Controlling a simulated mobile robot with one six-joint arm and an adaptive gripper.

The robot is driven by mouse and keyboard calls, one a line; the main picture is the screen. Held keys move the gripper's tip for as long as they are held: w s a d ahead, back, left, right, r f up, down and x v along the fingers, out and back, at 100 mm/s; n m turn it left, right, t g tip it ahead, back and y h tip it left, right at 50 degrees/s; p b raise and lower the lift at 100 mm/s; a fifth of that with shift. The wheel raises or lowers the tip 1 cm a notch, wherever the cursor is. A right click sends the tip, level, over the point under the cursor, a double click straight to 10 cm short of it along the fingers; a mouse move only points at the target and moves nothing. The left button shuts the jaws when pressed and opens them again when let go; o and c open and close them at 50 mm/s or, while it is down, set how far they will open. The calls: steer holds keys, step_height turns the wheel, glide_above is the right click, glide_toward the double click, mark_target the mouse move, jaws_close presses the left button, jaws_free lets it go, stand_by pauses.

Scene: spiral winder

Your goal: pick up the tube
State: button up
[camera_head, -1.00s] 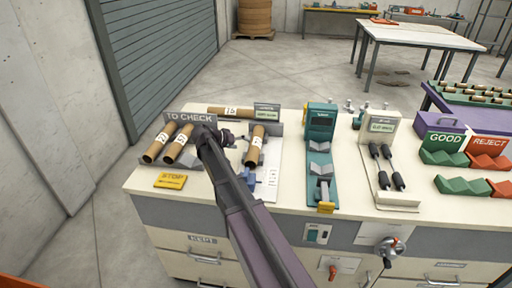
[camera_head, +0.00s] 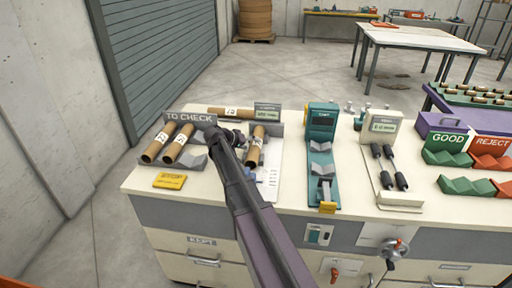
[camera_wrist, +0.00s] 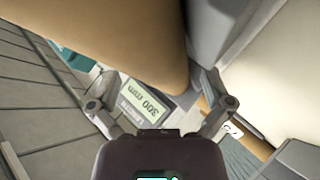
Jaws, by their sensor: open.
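Two brown cardboard tubes with number labels, a left one (camera_head: 159,143) and a right one (camera_head: 178,145), lie tilted in the grey TO CHECK rack (camera_head: 190,117). A third tube (camera_head: 256,145) lies at the right, just beside my gripper (camera_head: 236,138). A fourth tube (camera_head: 232,111) lies crosswise behind the rack. In the wrist view, a brown tube surface (camera_wrist: 130,35) fills the upper middle, very close to the open fingers of my gripper (camera_wrist: 160,95). I cannot tell whether they touch it. My arm hides part of the rack.
A small display (camera_wrist: 150,102) reading 300 mm shows beyond the fingers. A teal gauge (camera_head: 321,135) with grey V-blocks stands to the right, then a white meter (camera_head: 381,125) with black probes. GOOD (camera_head: 447,142) and REJECT (camera_head: 490,146) racks are at far right. A yellow sign (camera_head: 170,181) lies in front.

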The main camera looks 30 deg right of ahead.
steer(key=shift+c, duration=0.2)
steer(key=c, duration=1.1)
steer(key=shift+a+r, duration=0.15)
steer(key=shift+r, duration=0.05)
steer(key=shift+a+r+p, duration=0.35)
steer(key=shift+p, duration=0.25)
steer(key=shift+a+f+p+v, duration=0.15)
steer(key=shift+p+v, duration=1.6)
steer(key=shift+v, duration=1.95)
steer(key=shift+a+f+p+v, duration=0.15)
steer(key=shift+p+v, duration=1.55)
steer(key=shift+v, duration=2)
steer(key=shift+s+d+f, duration=0.1)
steer(key=shift+s, duration=0.05)
